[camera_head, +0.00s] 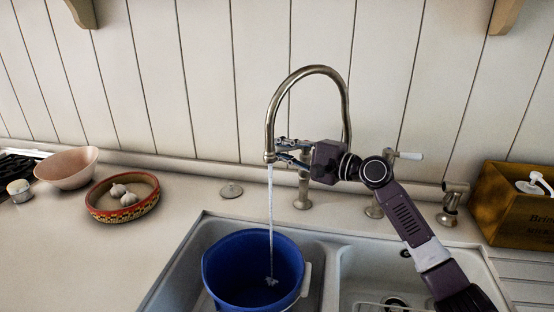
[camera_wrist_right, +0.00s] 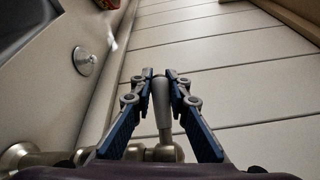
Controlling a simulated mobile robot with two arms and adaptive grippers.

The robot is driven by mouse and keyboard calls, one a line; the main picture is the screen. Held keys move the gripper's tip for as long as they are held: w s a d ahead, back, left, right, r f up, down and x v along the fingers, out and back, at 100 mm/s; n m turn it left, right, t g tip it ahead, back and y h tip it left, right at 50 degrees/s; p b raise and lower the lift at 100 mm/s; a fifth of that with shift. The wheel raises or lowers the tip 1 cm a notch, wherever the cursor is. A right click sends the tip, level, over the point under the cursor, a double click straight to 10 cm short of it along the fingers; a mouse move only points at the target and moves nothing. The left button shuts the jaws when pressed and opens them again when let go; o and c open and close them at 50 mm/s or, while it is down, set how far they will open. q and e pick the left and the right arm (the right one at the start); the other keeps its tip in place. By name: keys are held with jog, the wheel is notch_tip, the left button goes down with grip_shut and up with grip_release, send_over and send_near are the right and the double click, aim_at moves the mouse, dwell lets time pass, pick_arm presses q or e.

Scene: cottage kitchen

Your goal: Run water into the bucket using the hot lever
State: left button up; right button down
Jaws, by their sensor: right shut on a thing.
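The blue bucket (camera_head: 228,262) stands in the left basin of the sink, below the tap's spout. The metal tap (camera_head: 318,70) arches over it, and a thin stream of water (camera_head: 270,215) falls from the spout into the bucket. My right gripper (camera_head: 281,150) reaches in from the right behind the spout and is shut on the left, hot lever. In the right wrist view the fingers (camera_wrist_right: 160,76) close around the lever's pale handle (camera_wrist_right: 161,105). In the head view the gripper largely hides that lever. My left gripper is not in view.
The other lever (camera_head: 408,155), with a white handle, sticks out right of my wrist. The right basin (camera_head: 365,265) holds a rack. A wooden crate (camera_head: 510,205) stands at right. A patterned bowl (camera_head: 100,210) with garlic and a pink bowl (camera_head: 68,168) sit at left.

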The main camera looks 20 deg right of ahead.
dwell(0.3)
jog(key=c, duration=1.8)
grip_release()
jog(key=shift+s, duration=0.1)
jog(key=v, duration=1.2)
